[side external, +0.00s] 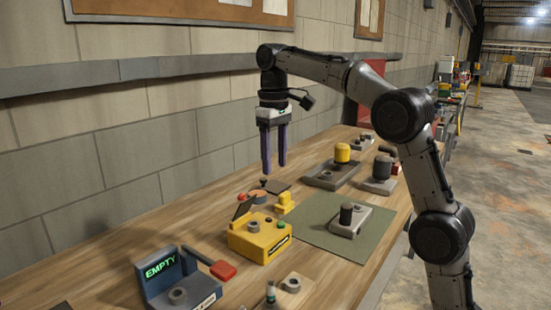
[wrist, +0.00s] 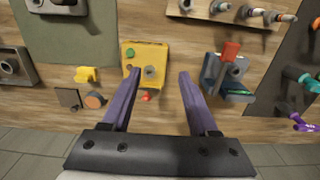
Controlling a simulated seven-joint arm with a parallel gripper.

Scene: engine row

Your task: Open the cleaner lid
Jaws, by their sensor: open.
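No label that I can read names the cleaner. A yellow box (side external: 262,239) stands on the bench with a round grey socket, a green knob and a tilted dark flap (side external: 243,208) at its back edge. Whether the flap is the cleaner lid I cannot tell. The box also shows in the wrist view (wrist: 148,56), partly between my fingers. My gripper (side external: 275,168) is open and empty, pointing down, well above the bench and behind the box. In the wrist view my purple fingers (wrist: 160,72) are spread apart and touch nothing visible.
A blue-grey unit (side external: 150,289) with a green EMPTY display and a red-ended lever (side external: 223,270) stands left of the box. A small yellow block (side external: 286,204) and an orange disc (side external: 259,197) are close by. A green mat (side external: 318,240) lies right. The wall is behind.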

